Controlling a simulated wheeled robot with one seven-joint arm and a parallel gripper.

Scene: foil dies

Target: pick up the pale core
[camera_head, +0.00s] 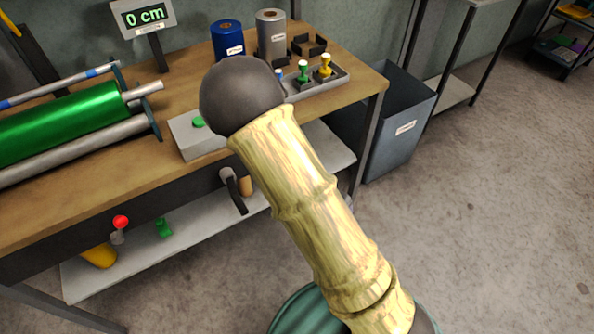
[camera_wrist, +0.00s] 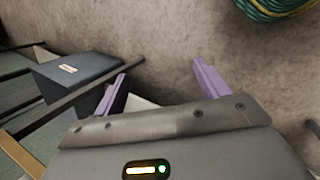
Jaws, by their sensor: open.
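No object is clearly the pale core. A small tan cylinder (camera_head: 247,186) shows under the bench top in the head view, partly hidden by a dark bent piece; I cannot tell whether it is the core. My gripper (camera_wrist: 160,72) shows in the wrist view with its two purple fingers spread apart and nothing between them. It faces the floor and the dark bin. In the head view my arm crosses the middle of the picture and my gripper cannot be made out.
The wooden bench (camera_head: 185,95) carries a green foil roll (camera_head: 60,125), a blue roll (camera_head: 227,40), a grey roll (camera_head: 271,35) and a tray (camera_head: 335,80) of handled dies. Its lower shelf (camera_head: 85,282) holds small items. A dark bin (camera_head: 398,125) stands right; clear floor lies beyond.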

